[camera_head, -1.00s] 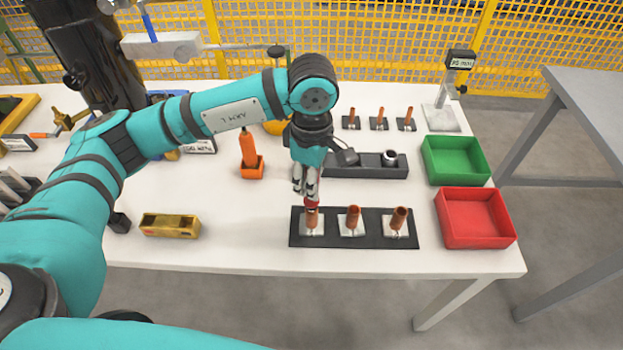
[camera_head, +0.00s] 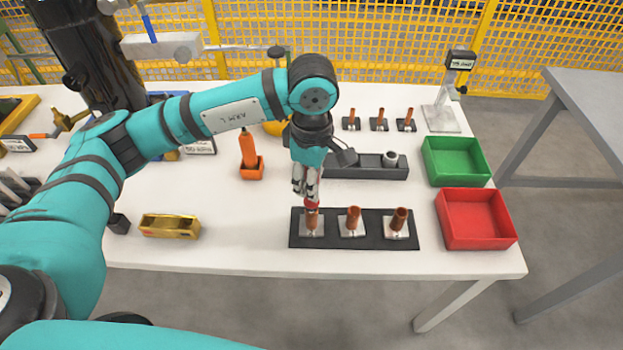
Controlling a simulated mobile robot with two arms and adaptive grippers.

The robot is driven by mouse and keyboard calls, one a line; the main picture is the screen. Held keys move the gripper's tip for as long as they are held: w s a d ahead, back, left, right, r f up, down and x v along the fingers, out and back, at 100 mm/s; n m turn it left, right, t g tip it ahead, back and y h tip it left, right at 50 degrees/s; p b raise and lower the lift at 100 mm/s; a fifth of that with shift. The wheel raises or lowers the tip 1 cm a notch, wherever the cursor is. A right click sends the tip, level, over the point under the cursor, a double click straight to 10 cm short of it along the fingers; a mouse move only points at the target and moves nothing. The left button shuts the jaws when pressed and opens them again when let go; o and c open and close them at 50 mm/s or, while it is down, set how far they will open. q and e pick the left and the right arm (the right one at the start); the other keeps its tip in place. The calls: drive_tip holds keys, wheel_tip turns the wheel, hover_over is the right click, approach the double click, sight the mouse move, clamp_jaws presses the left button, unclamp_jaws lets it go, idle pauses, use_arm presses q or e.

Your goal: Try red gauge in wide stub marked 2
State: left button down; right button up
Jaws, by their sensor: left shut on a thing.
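Three copper wide stubs stand on pale square plates on a black board (camera_head: 375,242) near the table's front edge: a left one (camera_head: 312,222), a middle one (camera_head: 353,219) and a right one (camera_head: 399,222). Their number marks are too small to read. My left gripper (camera_head: 306,190) points down over the left stub, shut on the red gauge (camera_head: 311,207). The gauge's red part is at the mouth of the left stub; I cannot tell how far its tip is inside. My right gripper is not in view.
Behind the gripper lies a dark holder block (camera_head: 365,172) with a grey ring-like piece (camera_head: 390,157). Three thin stubs (camera_head: 380,118) stand farther back. A green tray (camera_head: 455,160) and a red tray (camera_head: 476,217) are at right. An orange stand (camera_head: 251,168) and a brass block (camera_head: 170,226) are at left.

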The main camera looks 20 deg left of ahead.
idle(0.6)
use_arm(q)
drive_tip(key=shift+r+p, duration=0.45)
drive_tip(key=shift+r, duration=1)
drive_tip(key=shift+r+p, duration=0.8)
drive_tip(key=shift+r, duration=1.25)
drive_tip(key=shift+w, duration=0.1)
